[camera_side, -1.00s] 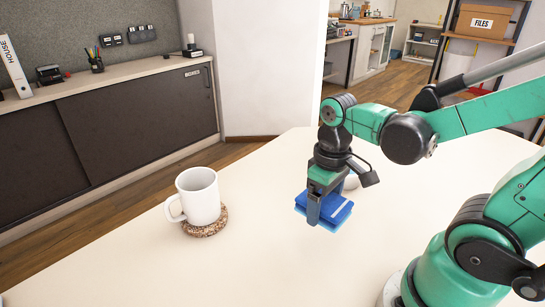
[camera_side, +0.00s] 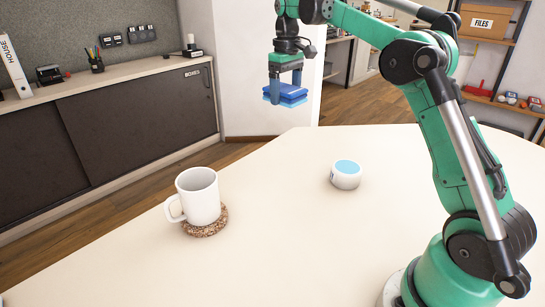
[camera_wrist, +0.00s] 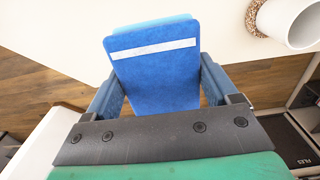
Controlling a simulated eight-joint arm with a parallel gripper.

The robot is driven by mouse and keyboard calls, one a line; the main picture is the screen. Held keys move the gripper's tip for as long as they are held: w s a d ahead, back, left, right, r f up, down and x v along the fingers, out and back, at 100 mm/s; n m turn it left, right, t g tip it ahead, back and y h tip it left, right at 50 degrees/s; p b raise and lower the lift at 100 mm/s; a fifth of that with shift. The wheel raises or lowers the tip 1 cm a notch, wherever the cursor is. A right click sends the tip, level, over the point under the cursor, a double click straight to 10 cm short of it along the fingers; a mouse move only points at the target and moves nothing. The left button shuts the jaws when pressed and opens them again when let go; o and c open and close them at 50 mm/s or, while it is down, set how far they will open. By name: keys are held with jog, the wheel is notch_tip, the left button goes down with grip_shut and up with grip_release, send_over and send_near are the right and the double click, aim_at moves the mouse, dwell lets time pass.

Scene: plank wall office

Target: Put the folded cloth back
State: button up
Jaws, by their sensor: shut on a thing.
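The folded cloth (camera_side: 287,92) is blue with a lighter blue layer. In the wrist view the cloth (camera_wrist: 158,75) shows a white stripe across its upper part. My gripper (camera_side: 285,88) is shut on it, one finger on each side, and holds it in the air high above the table. In the wrist view the fingers of my gripper (camera_wrist: 158,88) press on the cloth's left and right edges. The cloth touches nothing else that I can see.
A white mug (camera_side: 199,195) stands on a speckled coaster (camera_side: 206,230) at the table's left. A small white round thing with a light blue top (camera_side: 346,174) sits mid-table. The white table (camera_side: 290,250) is otherwise clear. A dark cabinet (camera_side: 140,120) stands behind.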

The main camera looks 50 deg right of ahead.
aim_at(285, 171)
jog(key=shift+w+d, duration=0.2)
jog(key=shift+d, duration=0.3)
jog(key=shift+f, duration=0.3)
notch_tip(285, 171, down, 19)
jog(key=shift+f, duration=0.1)
jog(key=shift+f, duration=0.1)
jog(key=o, duration=0.9)
jog(key=shift+o, duration=0.2)
